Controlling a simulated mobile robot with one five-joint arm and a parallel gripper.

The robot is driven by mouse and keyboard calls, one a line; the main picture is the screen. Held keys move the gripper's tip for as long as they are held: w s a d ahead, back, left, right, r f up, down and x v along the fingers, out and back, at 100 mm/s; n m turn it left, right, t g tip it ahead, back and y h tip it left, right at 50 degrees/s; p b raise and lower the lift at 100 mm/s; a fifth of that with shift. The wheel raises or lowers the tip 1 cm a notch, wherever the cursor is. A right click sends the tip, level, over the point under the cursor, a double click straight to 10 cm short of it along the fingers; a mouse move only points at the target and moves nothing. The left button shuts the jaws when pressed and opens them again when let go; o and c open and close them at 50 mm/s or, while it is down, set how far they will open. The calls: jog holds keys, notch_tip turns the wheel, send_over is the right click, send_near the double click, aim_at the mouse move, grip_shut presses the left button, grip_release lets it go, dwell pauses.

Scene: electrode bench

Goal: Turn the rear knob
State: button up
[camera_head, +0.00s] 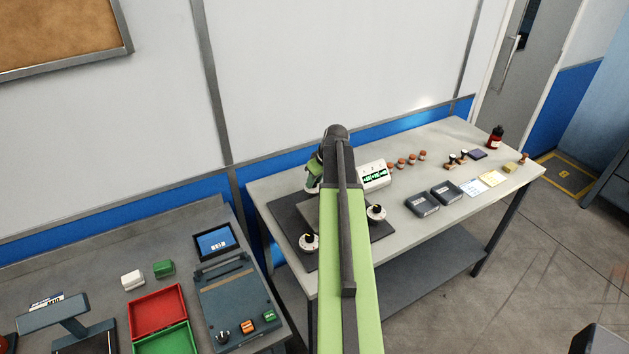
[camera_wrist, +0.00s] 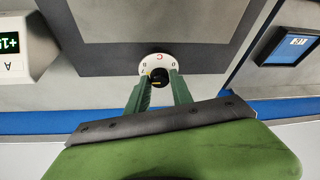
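The rear knob (camera_wrist: 158,75) is black with a pale pointer mark, on a round white dial plate with printed letters. In the wrist view the two green fingers of my gripper (camera_wrist: 160,83) reach to either side of it, tips at the dial. They look very near the knob's sides; I cannot tell whether they press on it. In the head view my gripper (camera_head: 314,176) is partly hidden behind my arm, at the back of the dark panel (camera_head: 290,214). The rear knob is hidden there. Two other black knobs on white dials sit nearer, a left one (camera_head: 309,242) and a right one (camera_head: 376,212).
A white meter (camera_head: 374,177) with a green display stands close right of my gripper; it also shows in the wrist view (camera_wrist: 18,45). The wall's blue band (camera_head: 400,127) is close behind. Two grey boxes (camera_head: 422,204) lie further right. A side bench (camera_head: 60,270) holds trays and a tablet.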

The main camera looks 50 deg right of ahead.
jog(key=o, duration=0.4)
jog(key=shift+c, duration=0.2)
jog(key=p+v, duration=1.6)
jog(key=v, duration=0.1)
jog(key=shift+r, duration=0.15)
jog(key=shift+s, duration=0.1)
